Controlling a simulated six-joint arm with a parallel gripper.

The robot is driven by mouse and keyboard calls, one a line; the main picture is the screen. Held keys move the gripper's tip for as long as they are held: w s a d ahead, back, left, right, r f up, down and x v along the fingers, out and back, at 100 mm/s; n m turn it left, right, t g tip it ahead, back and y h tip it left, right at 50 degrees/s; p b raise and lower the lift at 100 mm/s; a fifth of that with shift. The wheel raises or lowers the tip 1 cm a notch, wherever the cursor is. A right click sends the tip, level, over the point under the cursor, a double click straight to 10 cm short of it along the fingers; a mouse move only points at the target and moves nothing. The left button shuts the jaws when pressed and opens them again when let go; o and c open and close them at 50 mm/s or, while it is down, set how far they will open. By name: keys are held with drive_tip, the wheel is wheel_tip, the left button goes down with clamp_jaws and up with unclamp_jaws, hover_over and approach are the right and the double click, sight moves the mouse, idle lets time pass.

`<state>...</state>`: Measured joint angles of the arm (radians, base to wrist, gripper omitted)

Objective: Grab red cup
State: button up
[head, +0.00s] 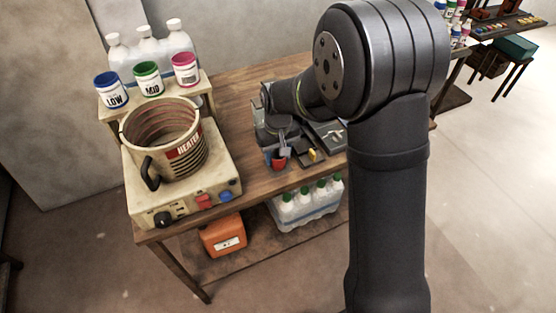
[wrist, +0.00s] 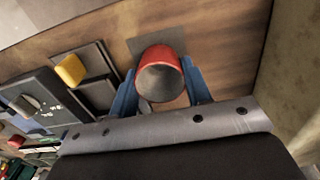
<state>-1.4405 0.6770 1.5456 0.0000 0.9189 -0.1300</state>
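The red cup (wrist: 161,58) is in the middle of the wrist view, its grey inside facing the camera. My gripper (wrist: 158,78) has its two blue fingers around the cup, one on each side. Both fingers look very near its wall; I cannot tell whether they press on it. A dark grey square (wrist: 147,41) shows behind the cup; contact between cup and square is hidden. In the head view the red cup (head: 278,164) is small, between the fingertips of my gripper (head: 279,155), above the wooden table (head: 235,90) near its front edge.
A yellow piece (wrist: 71,69) lies in a dark tray (wrist: 97,64) left of the cup in the wrist view. In the head view a heater vat (head: 165,140) on a beige base stands left. Lidded jars (head: 147,80) stand behind it. White bottles (head: 305,205) are on the lower shelf.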

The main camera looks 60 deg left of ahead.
drive_tip(key=shift+c, duration=1.3)
